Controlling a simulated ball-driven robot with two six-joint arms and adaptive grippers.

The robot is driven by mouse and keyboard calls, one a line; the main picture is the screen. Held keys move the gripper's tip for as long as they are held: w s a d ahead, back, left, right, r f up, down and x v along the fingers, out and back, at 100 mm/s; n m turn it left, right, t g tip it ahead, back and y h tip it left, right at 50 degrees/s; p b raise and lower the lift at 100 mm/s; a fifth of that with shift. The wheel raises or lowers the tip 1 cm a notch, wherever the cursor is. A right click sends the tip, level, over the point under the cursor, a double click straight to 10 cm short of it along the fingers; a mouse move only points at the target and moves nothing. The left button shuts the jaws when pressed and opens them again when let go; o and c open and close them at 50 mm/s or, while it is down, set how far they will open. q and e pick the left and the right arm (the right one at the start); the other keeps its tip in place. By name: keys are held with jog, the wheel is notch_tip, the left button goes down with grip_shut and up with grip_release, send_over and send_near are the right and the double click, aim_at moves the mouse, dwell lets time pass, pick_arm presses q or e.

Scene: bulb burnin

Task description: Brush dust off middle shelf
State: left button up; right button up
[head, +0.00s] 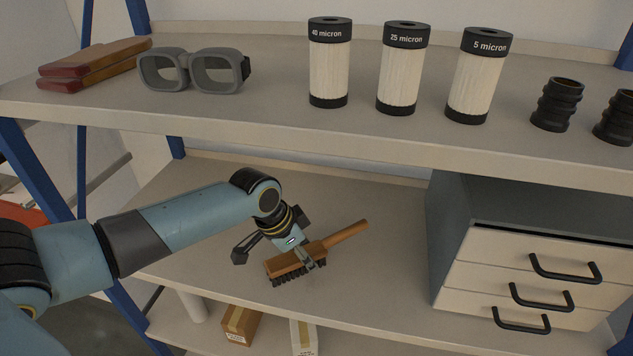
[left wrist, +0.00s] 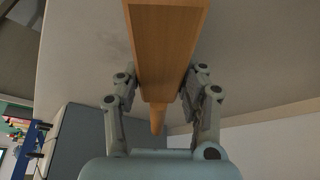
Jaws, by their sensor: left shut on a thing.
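My left gripper (head: 304,254) is over the middle shelf (head: 210,215) in the head view. It is shut on a wooden brush (head: 282,263) with dark bristles, whose handle points up and to the right. The bristles face down at the shelf; I cannot tell whether they touch it. In the left wrist view the brush's wooden body (left wrist: 165,45) lies between the two fingers (left wrist: 163,95). A faint darker patch, possibly dust, shows on the shelf surface (left wrist: 85,45) there. My right gripper is not in view.
A grey drawer cabinet (head: 470,230) with black handles stands on the shelf's right. The upper shelf (head: 250,115) holds goggles (head: 193,72), several filter cartridges (head: 328,65) and black fittings (head: 557,104). Cardboard boxes (head: 241,324) sit below. The blue upright (head: 30,165) bounds the left.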

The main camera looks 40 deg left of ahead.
pick_arm(q)
jog(key=shift+s+a, duration=0.2)
jog(key=shift+s+d, duration=0.4)
jog(key=shift+s, duration=0.1)
jog(key=shift+s+d+r, duration=0.1)
jog(key=shift+d, duration=0.1)
jog(key=shift+w+d, duration=0.5)
jog(key=shift+d, duration=0.25)
jog(key=shift+w+d, duration=0.45)
jog(key=shift+d, duration=0.3)
jog(key=shift+w+d+f, duration=0.1)
jog(key=shift+w+d, duration=0.2)
jog(key=shift+d, duration=0.3)
jog(key=shift+w+d+f, duration=0.1)
jog(key=shift+w+d, duration=0.25)
jog(key=shift+d, duration=0.25)
jog(key=shift+w+d+f, duration=0.1)
jog(key=shift+w+d, duration=0.2)
jog(key=shift+d, duration=0.3)
jog(key=shift+c, duration=0.5)
jog(key=shift+w+d, duration=0.5)
jog(key=shift+d, duration=0.3)
jog(key=shift+w+d, duration=0.5)
jog(key=shift+d, duration=0.3)
jog(key=shift+r, duration=0.15)
